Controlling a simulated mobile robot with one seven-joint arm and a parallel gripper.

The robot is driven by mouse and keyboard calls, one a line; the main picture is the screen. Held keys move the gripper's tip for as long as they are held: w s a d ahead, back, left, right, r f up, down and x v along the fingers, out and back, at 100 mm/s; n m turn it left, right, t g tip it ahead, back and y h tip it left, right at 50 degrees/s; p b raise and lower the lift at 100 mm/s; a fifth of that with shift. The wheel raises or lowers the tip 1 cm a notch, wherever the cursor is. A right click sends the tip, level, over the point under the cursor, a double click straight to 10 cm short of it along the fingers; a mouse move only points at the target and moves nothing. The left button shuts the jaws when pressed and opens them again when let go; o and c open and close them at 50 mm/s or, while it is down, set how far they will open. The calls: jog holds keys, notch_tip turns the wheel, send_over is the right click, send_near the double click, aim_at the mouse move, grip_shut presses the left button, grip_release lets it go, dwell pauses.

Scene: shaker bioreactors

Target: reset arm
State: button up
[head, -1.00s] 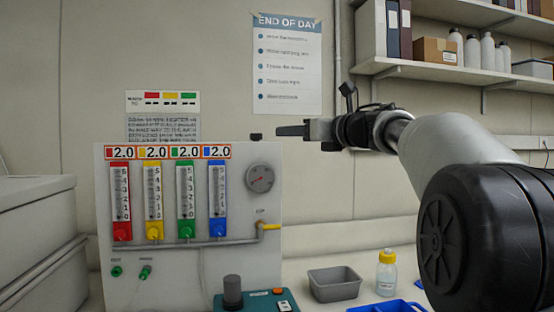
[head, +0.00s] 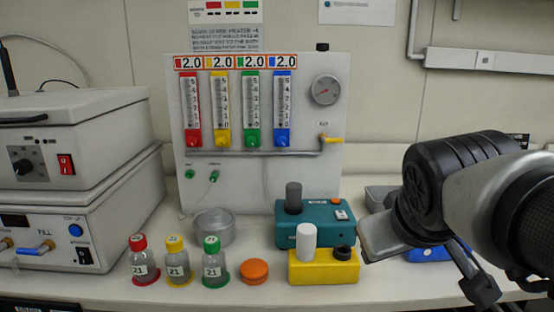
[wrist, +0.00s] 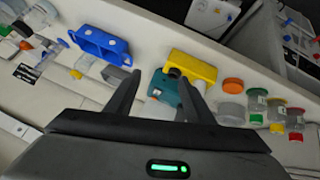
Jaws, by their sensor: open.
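My gripper (wrist: 155,97) is open, with its two dark fingers apart and nothing between them in the wrist view. Beyond the fingers lie the bench, a teal device (wrist: 187,98) and a yellow block (wrist: 192,68). In the head view my arm comes in from the right, in front of the bench's right part. I cannot make out the fingertips clearly there. The teal device (head: 313,228) and the yellow block (head: 323,274) stand left of my arm.
Bottles with red (head: 138,268), yellow (head: 177,266) and green (head: 214,266) caps stand near the bench's front, beside an orange lid (head: 255,270) and a metal pot (head: 213,227). A gauge panel (head: 300,180) stands behind. A blue rack (wrist: 98,42) is partly hidden by my arm in the head view.

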jog(key=s+a+f+m+g+y, duration=0.2)
jog(key=s+a+f, duration=0.2)
jog(key=s+f, duration=0.35)
notch_tip(320, 180, up, 22)
jog(key=p, duration=2.1)
jog(key=shift+w+r+p, duration=0.25)
jog(key=shift+w+p, duration=0.1)
jog(key=shift+p, duration=0.05)
